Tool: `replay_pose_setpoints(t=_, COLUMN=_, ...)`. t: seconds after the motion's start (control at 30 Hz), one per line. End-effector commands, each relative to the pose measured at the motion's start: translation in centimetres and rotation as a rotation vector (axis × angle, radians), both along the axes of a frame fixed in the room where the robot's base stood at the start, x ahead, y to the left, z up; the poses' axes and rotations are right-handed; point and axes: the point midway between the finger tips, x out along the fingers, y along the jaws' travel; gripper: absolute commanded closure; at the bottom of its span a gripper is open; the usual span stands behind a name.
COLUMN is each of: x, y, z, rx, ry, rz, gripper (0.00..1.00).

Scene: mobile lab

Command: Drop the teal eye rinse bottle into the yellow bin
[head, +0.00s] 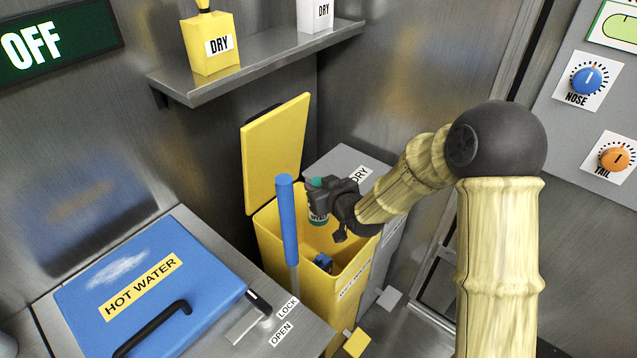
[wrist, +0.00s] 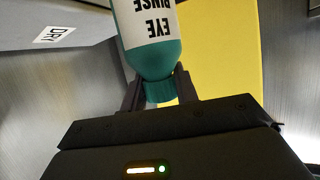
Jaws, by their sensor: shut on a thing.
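The teal eye rinse bottle (wrist: 150,38) has a white label reading EYE RINSE, upside down in the wrist view. My gripper (wrist: 160,88) is shut on it near its teal cap. In the head view my gripper (head: 335,200) holds the bottle (head: 318,218) over the opening of the yellow bin (head: 268,238), near its rim. The bin's lid (head: 276,150) stands open at the back. The gripper hides part of the bottle in the head view.
A blue post (head: 287,222) rises at the bin's front left. A grey bin marked DRY (head: 338,160) stands beside the yellow one. A small blue thing (head: 323,262) lies inside the yellow bin. A blue HOT WATER lid (head: 150,285) is at left; a shelf (head: 260,62) is above.

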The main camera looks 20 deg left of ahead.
Motion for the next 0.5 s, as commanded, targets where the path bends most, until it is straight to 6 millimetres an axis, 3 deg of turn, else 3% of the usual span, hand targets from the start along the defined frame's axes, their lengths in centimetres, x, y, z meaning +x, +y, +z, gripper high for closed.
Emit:
replay_pose_setpoints(t=0.33, x=0.2, y=-0.26, z=-0.31, rx=0.001, ry=-0.002, rz=-0.005, gripper=1.0)
replay_pose_setpoints(t=0.37, x=0.18, y=-0.23, z=-0.3, rx=0.001, ry=-0.002, rz=-0.005, gripper=0.67)
replay_pose_setpoints(t=0.47, x=0.09, y=-0.09, z=-0.31, rx=0.0, ry=-0.001, rz=-0.002, gripper=0.47)
replay_pose_setpoints(t=0.5, x=0.03, y=-0.02, z=-0.32, rx=0.0, ry=-0.002, rz=-0.001, gripper=0.45)
